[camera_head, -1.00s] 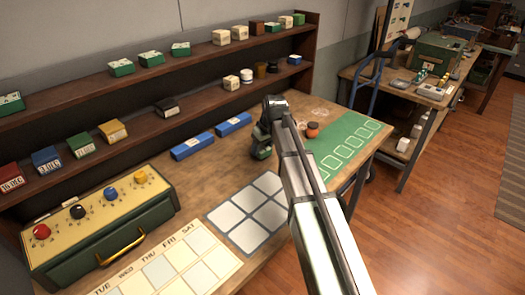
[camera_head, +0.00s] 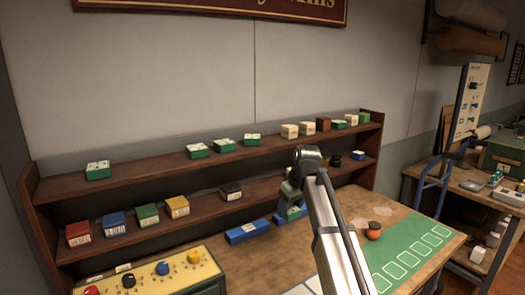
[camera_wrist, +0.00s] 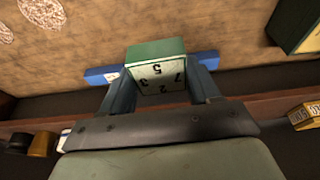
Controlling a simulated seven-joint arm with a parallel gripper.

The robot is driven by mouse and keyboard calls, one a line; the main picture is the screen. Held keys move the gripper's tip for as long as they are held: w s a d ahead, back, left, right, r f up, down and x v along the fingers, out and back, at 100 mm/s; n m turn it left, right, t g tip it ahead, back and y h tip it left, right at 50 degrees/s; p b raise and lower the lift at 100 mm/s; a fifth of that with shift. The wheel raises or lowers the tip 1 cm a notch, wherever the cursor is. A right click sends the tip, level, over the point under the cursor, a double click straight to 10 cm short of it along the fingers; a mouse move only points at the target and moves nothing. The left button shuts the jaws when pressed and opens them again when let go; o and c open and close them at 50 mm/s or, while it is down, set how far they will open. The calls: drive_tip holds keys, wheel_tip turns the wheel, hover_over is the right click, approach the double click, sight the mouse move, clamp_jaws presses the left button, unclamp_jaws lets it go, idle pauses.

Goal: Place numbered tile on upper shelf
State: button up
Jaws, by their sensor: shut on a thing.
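My gripper (camera_wrist: 157,85) is shut on a green tile (camera_wrist: 155,48) with a pale face. Its digits, among them 5 and 7, appear upside down in the wrist view. In the head view, the gripper (camera_head: 291,208) holds the tile near the blue blocks, below the lower shelf; the arm partly covers this area. The upper shelf (camera_head: 145,175) runs along the wall. Several similar green tiles with pale tops lie on it, one at far left (camera_head: 97,170) and others near the middle (camera_head: 225,146).
Bare upper-shelf space lies between the far-left tile and the middle ones. Cream blocks (camera_head: 290,131) stand farther right. The lower shelf (camera_head: 130,235) holds coloured boxes. A blue block (camera_head: 248,232) lies on the worktable. A control panel (camera_head: 150,275) stands front left.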

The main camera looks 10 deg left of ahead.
drive_tip(key=s+a+r+n, duration=0.2)
drive_tip(key=s+a+r, duration=0.55)
drive_tip(key=a, duration=0.35)
drive_tip(key=s+a+r+n+g, duration=0.1)
drive_tip(key=s+a+r+n, duration=0.1)
drive_tip(key=s+a+r, duration=0.6)
drive_tip(key=s+a+r+n, duration=0.1)
drive_tip(key=s+a+r, duration=0.4)
drive_tip(key=a+r, duration=0.6)
drive_tip(key=s+a+r, duration=0.1)
drive_tip(key=s+a, duration=0.2)
drive_tip(key=a, duration=0.6)
drive_tip(key=s+a+r+m, duration=0.1)
drive_tip(key=s+a+r, duration=0.15)
drive_tip(key=a, duration=0.55)
drive_tip(key=s+a+r, duration=0.1)
drive_tip(key=s+a, duration=0.3)
drive_tip(key=a, duration=0.5)
drive_tip(key=shift+y, duration=0.4)
drive_tip(key=shift+w+d+f, duration=0.1)
drive_tip(key=shift+f, duration=5.1)
drive_tip(key=o, duration=1.2)
drive_tip(key=shift+f, duration=0.15)
drive_tip(key=shift+c, duration=0.2)
drive_tip(key=v, duration=1.2)
